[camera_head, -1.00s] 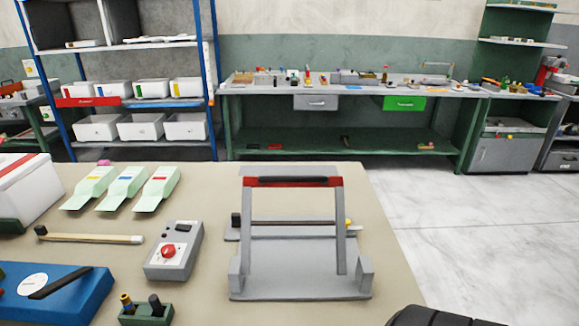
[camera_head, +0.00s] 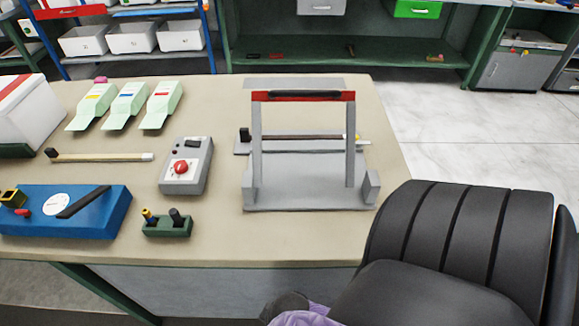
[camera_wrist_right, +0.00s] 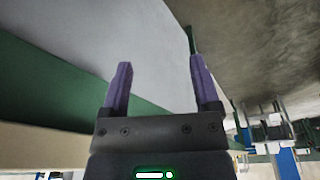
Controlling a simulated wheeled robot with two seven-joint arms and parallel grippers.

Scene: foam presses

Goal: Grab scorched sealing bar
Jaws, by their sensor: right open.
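A grey press (camera_head: 305,196) stands on the table with its upright frame raised and a red and black handle bar (camera_head: 303,95) across the top. Behind the frame uprights, a thin dark brown bar (camera_head: 300,137) lies across the press, with a black block at its left end and a yellow spot near its right end; this looks like the sealing bar, but scorching is too small to tell. My right gripper shows at the bottom edge as a purple patch (camera_head: 303,318), below the table front. In the right wrist view its purple fingers (camera_wrist_right: 160,88) are apart and empty. My left gripper is out of view.
Left of the press are a grey control box (camera_head: 186,170) with a red knob, a wooden stick (camera_head: 100,156), a green holder (camera_head: 167,227), a blue device (camera_head: 95,217) and three pale green scoops (camera_head: 125,106). Bare table lies in front of the press.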

